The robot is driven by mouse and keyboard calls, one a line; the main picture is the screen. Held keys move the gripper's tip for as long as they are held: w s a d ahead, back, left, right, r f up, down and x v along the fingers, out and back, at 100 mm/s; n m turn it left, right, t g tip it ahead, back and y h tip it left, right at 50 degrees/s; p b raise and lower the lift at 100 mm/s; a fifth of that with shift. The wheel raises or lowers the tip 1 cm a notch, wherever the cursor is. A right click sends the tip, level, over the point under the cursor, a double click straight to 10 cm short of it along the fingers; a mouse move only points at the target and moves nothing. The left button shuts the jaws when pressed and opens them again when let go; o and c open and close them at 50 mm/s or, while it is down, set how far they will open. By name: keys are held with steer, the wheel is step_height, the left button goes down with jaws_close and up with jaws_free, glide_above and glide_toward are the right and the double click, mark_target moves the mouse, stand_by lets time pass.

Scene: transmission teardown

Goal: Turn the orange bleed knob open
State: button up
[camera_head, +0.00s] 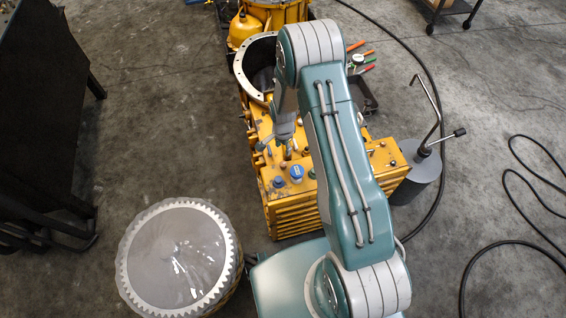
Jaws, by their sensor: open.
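The yellow transmission housing (285,215) stands on the floor at the centre of the picture, partly behind my arm. A small dull-orange knob (281,166) shows on its top face; I cannot tell for certain that it is the bleed knob, or how far it is turned. My gripper (275,148) is open and empty above the housing top, just above this knob in the picture. Whether it touches anything cannot be told. My arm hides the middle right of the housing top.
Blue caps (296,173) sit on the housing top. A round metal flange (243,72) stands behind it. Hand tools (361,59) lie behind my arm. A grey canister with a crank (420,172) stands right. A large toothed gear (178,257) sits front left. Black cables (510,180) cross the right floor.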

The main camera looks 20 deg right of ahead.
mark_target(283, 164)
step_height(283, 164, down, 11)
steer(key=shift+r, duration=0.1)
stand_by(0.4)
jaws_close()
